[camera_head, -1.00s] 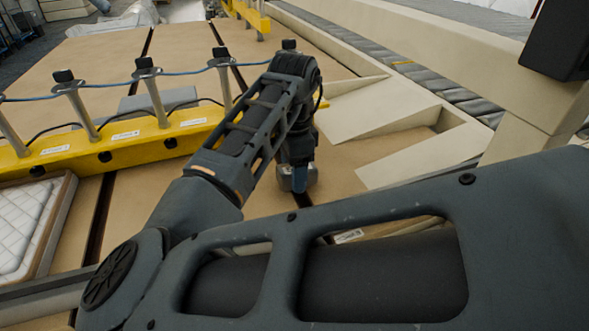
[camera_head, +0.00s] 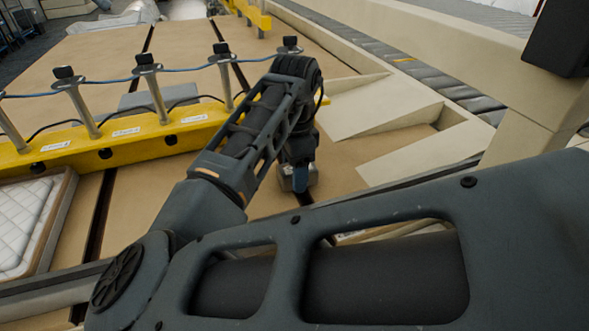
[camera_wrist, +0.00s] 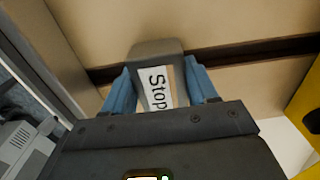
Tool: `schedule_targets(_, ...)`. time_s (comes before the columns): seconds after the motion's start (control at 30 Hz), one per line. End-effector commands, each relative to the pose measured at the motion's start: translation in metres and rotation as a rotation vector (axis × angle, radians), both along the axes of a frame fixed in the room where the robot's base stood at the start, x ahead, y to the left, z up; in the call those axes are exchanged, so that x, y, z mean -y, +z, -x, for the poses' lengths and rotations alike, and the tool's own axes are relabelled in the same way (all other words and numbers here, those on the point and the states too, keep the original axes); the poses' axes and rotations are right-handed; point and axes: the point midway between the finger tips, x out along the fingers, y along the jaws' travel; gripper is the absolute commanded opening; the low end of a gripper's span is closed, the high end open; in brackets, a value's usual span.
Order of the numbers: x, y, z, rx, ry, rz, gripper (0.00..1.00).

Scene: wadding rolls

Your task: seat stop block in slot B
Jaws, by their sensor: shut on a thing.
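The stop block (camera_wrist: 158,55) is grey with a white label reading "Stop". It sits between the blue fingers of my gripper (camera_wrist: 164,88) in the wrist view, and the gripper is shut on it. In the head view, my gripper (camera_head: 300,180) points down over the tan table (camera_head: 150,200), and the block is mostly hidden by it. A dark slot (camera_wrist: 240,55) crosses the tan surface just past the block in the wrist view. I cannot tell whether it is slot B, nor whether the block touches the surface.
A yellow beam (camera_head: 140,135) with upright metal posts and a blue cable crosses the table at left. A quilted white pad (camera_head: 28,225) lies at lower left. Cream angled guides (camera_head: 385,110) and a roller conveyor (camera_head: 450,88) stand at right. Another dark slot (camera_head: 100,215) runs left of my arm.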

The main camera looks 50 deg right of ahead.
Motion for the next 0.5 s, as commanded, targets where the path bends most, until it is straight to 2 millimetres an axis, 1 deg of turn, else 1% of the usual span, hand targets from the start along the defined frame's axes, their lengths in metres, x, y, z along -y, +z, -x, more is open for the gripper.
schedule_targets(0.5,0.0,-0.0026,-0.0002,0.001,0.0,0.001,0.08)
